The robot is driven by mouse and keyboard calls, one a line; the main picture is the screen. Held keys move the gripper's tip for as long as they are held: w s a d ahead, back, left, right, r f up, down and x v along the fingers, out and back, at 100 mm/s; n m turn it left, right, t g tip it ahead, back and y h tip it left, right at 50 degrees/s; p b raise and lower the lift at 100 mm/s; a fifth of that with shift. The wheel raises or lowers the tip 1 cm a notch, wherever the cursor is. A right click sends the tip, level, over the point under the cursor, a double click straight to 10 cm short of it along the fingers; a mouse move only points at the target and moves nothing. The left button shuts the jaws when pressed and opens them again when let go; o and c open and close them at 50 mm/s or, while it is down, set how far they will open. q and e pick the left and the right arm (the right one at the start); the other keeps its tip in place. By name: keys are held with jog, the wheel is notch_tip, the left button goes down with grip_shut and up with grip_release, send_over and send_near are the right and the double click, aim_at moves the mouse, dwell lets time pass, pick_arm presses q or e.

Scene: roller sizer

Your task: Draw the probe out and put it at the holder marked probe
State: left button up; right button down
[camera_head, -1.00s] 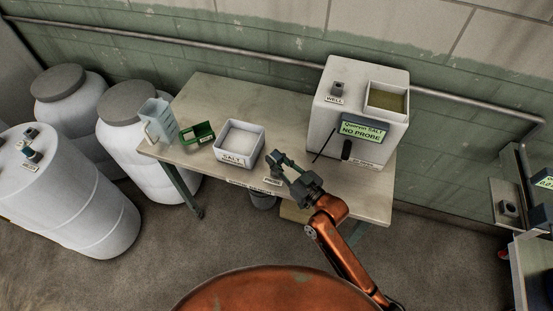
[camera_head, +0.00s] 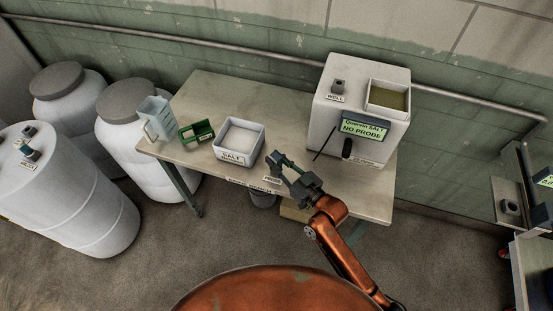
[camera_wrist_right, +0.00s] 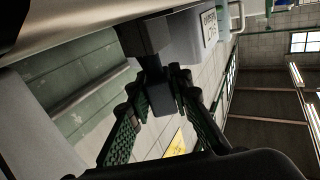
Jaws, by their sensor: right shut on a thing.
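My right gripper (camera_head: 277,162) is over the front edge of the bench, its fingers shut on a small dark grey block, which looks like the probe's head. In the right wrist view this block (camera_wrist_right: 165,100) sits between the green fingertips of the gripper (camera_wrist_right: 160,92). The rest of the probe is hidden or too small to make out. The holder's label PROBE (camera_head: 272,180) is on the bench just below the fingertips. I cannot tell whether the probe touches the holder. The white machine's screen (camera_head: 365,128) reads NO PROBE. My left gripper is out of view.
A white salt box (camera_head: 232,156), a green tray (camera_head: 186,137) and a clear jug (camera_head: 145,125) stand left on the bench (camera_head: 220,90). The white machine (camera_head: 328,105), with a WELL socket (camera_head: 338,85) on top, stands right. White drums (camera_head: 75,200) stand left of the bench.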

jog(key=shift+f+b, duration=0.55)
jog(key=shift+f, duration=0.7)
jog(key=c, duration=1.7)
grip_release()
jog(key=shift+r, duration=0.1)
jog(key=v, duration=1.2)
jog(key=shift+s+d, duration=0.1)
